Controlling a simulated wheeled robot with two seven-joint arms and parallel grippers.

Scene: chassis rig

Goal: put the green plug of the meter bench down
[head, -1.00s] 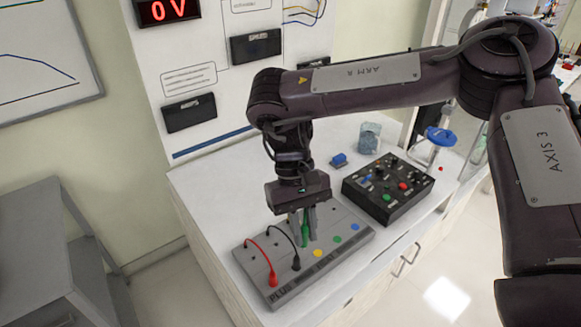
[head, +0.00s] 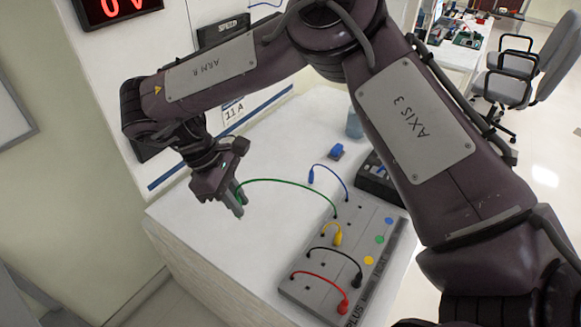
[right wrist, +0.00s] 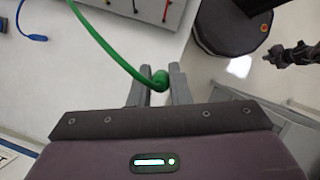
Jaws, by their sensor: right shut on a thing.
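The green plug (right wrist: 160,80) is between the two fingers of my right gripper (right wrist: 157,88), which is shut on it. In the head view my right gripper (head: 236,200) is over the bare left part of the white bench top (head: 215,235), left of the grey plug board (head: 320,275). The fingers mostly hide the plug there, and its height over the bench is hard to tell. Its green cable (head: 290,182) arcs right to the board's far part. A dark gripper-like shape, probably my left gripper (right wrist: 285,56), shows small at the right of the right wrist view.
A blue plug (head: 311,176) lies on the bench beyond the board. Yellow (head: 337,238), black (head: 357,279) and red (head: 343,306) plugs are at the board. A small blue object (head: 336,151) and a black box (head: 378,180) stand farther back. Bare bench surrounds my right gripper.

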